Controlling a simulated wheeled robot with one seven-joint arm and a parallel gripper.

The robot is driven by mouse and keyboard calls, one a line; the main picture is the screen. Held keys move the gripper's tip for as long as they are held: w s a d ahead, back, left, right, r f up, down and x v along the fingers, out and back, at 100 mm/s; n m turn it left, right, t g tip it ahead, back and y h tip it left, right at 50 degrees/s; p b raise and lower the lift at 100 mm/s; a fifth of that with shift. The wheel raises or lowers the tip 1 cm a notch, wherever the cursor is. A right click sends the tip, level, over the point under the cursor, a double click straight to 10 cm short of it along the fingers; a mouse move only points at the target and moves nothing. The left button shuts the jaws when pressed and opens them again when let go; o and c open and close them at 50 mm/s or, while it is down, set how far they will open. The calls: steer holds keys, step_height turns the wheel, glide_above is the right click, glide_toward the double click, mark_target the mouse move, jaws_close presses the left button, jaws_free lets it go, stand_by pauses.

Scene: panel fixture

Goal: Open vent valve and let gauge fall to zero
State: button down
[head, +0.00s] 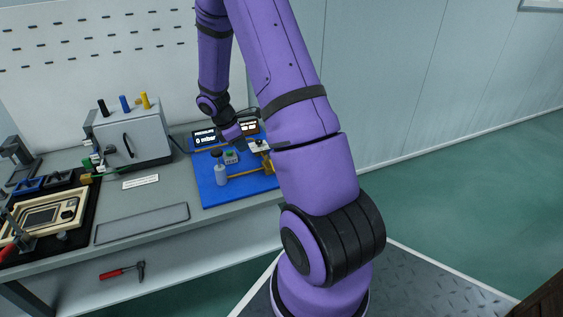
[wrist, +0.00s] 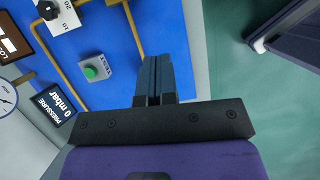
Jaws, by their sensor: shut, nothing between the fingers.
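The blue panel (head: 215,192) carries a pressure display (head: 205,137) reading 0 mbar; the display also reads 0 mbar in the wrist view (wrist: 58,105). A round white gauge (wrist: 5,97) is cut off at the left edge, and I cannot read its needle for sure. A black knob (wrist: 47,10) sits by a white scale plate (wrist: 63,17) marked 10 and 20; I cannot tell whether it is the vent valve. A grey box with a green button (wrist: 92,71) is left of my gripper (wrist: 157,58). My gripper is shut and empty, over the panel's edge.
Yellow pipes (wrist: 72,75) run across the panel. A grey cabinet (head: 130,140) with a black handle stands to the left. A flat grey tray (head: 142,223) lies in front. A wooden-framed fixture (head: 42,217) is far left. My arm hides the panel's right side.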

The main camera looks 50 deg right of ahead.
steer(key=x, duration=1)
steer(key=shift+a, duration=0.15)
steer(key=shift+s+d, duration=0.8)
steer(key=shift+d, duration=0.2)
steer(key=shift+s+d, duration=0.45)
steer(key=shift+d, duration=0.2)
steer(key=shift+s+d, duration=0.6)
steer(key=shift+w+a, duration=0.25)
steer(key=shift+a, duration=0.15)
steer(key=shift+w+a, duration=0.45)
steer(key=shift+a, duration=0.15)
steer(key=shift+w+a, duration=0.4)
steer(key=shift+a, duration=0.25)
steer(key=v, duration=1)
steer(key=shift+a, duration=0.2)
